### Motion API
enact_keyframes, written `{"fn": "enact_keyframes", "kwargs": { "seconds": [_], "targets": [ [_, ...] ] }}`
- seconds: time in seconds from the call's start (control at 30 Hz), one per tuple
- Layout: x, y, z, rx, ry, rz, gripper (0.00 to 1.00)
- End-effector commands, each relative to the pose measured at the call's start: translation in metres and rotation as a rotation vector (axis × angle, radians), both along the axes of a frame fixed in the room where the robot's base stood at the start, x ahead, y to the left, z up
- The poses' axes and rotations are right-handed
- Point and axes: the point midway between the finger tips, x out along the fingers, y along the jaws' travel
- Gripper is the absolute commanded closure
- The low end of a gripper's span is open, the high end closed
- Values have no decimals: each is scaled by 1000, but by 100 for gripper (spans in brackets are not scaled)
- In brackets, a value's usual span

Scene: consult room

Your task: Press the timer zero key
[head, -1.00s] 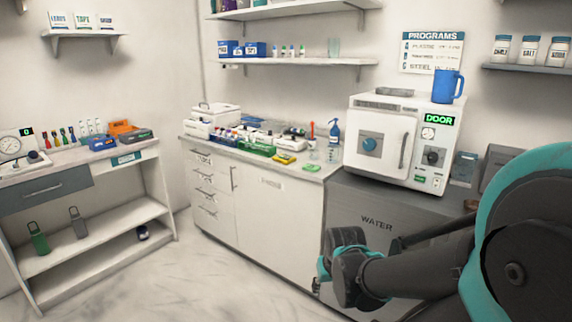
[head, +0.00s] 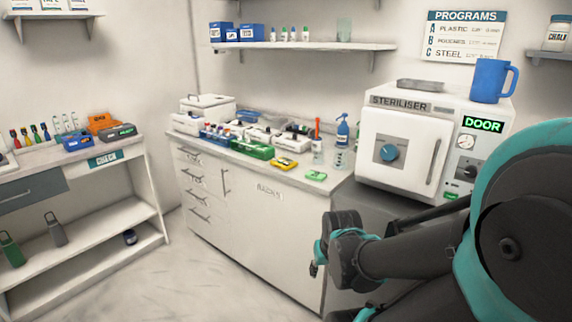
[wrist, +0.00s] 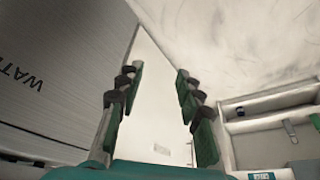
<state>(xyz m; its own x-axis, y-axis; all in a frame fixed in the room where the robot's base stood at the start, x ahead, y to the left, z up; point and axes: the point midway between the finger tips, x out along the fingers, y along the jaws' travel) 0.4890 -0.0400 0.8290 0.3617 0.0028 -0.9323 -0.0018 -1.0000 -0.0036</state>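I cannot make out a timer or a zero key for certain. A small yellow item (head: 284,164) and a small green item (head: 316,176) lie near the counter's front edge; at this size I cannot tell what they are. The white steriliser (head: 398,141) stands to their right, with a lit DOOR display (head: 483,124) and a dial on its right panel. My gripper (head: 317,262) is low in front of the counter, apart from all these. The wrist view shows my gripper (wrist: 157,100) with two green-padded fingers spread and nothing between them.
The counter (head: 262,206) holds a green tray (head: 251,150), a white box (head: 208,106) and a blue spray bottle (head: 342,130). A blue jug (head: 490,81) stands on the steriliser. A white side table (head: 85,219) is at left. Open floor lies between.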

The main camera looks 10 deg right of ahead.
Motion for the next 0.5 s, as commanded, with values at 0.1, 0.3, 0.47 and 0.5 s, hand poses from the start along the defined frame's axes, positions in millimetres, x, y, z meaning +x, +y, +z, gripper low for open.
{"fn": "enact_keyframes", "kwargs": {
  "seconds": [0.1,0.3,0.47,0.5],
  "targets": [
    [0,0,0,0,0,0,82],
    [0,0,0,0,0,0,100],
    [0,0,0,0,0,0,100],
    [0,0,0,0,0,0,100]
  ]
}}
